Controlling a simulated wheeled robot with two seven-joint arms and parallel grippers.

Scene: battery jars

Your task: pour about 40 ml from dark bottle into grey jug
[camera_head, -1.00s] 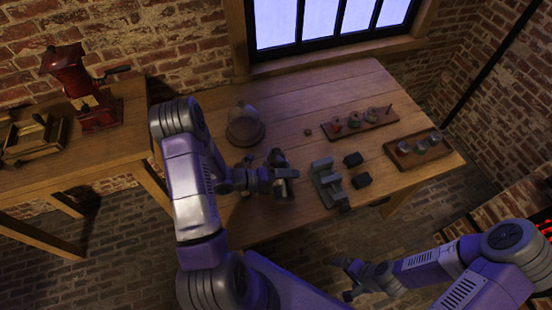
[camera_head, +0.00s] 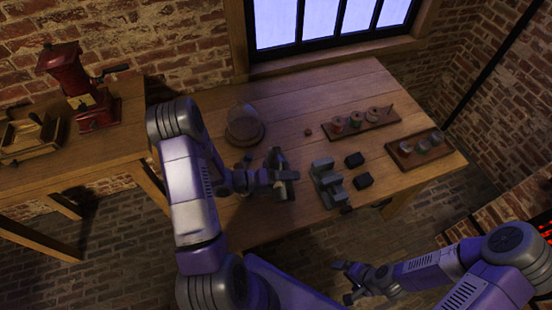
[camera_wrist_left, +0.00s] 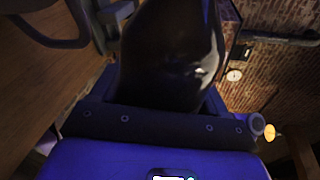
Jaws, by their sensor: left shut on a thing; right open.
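My left gripper (camera_head: 288,176) is over the near left part of the table and shut on the dark bottle. In the left wrist view the dark glossy bottle (camera_wrist_left: 165,60) fills the space between the jaws; its mouth and contents are hidden. In the head view the gripper and arm largely cover it. A dark grey shape (camera_head: 277,156) shows just behind the gripper; it may be the grey jug, but I cannot tell. A dark curved band (camera_wrist_left: 45,35) shows beside the bottle in the wrist view. My right gripper (camera_head: 343,281) is open and empty, in front of the table.
Behind are a spool rack (camera_head: 385,126), a tray of small jars (camera_head: 432,157) and a glass dome (camera_head: 244,130). A red grinder (camera_head: 75,80) stands on the left table.

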